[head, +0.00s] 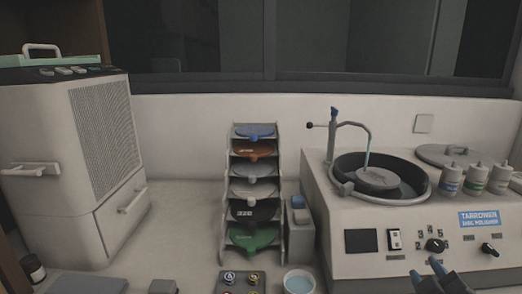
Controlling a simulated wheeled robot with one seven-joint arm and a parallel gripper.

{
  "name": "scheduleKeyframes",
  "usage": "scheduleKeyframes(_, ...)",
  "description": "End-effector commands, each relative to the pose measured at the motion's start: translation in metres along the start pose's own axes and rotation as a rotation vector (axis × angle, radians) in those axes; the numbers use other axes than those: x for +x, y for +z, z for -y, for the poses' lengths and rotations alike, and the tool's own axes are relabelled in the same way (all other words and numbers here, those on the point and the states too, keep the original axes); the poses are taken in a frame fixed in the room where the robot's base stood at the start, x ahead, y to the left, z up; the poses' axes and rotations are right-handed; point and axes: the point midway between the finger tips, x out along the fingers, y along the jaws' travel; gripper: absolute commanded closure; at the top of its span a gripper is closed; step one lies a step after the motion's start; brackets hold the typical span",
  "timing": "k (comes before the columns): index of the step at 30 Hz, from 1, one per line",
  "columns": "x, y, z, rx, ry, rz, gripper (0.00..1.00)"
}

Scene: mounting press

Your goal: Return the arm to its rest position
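My gripper (425,270) shows only at the bottom right edge of the head view, as two dark fingers with bluish tips. The tips are apart, with nothing visible between them. They appear in front of the lower panel of the disc polisher (350,268). The rest of my arm is out of the frame, so its pose cannot be told.
The polisher has a dark round bowl (345,165), a curved tap (366,135) and several bottles (474,180). A rack (282,160) of coloured discs stands mid-bench beside a water cup (300,281). A large beige machine (60,150) is left. Bare bench (180,215) lies between.

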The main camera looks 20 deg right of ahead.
Motion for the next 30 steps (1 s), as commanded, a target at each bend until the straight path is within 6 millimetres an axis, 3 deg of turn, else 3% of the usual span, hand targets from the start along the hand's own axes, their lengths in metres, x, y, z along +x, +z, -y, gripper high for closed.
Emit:
scheduleKeyframes(6, -0.071, 0.025, 0.050, 0.062, -0.141, -0.114, 0.63)
scheduleKeyframes(15, -0.185, 0.045, 0.091, 0.253, -0.338, -0.211, 0.63)
scheduleKeyframes(24, -0.299, 0.050, 0.093, 0.534, -0.490, -0.220, 0.63)
scheduleKeyframes(30, -0.346, 0.045, 0.081, 0.690, -0.530, -0.201, 0.63)
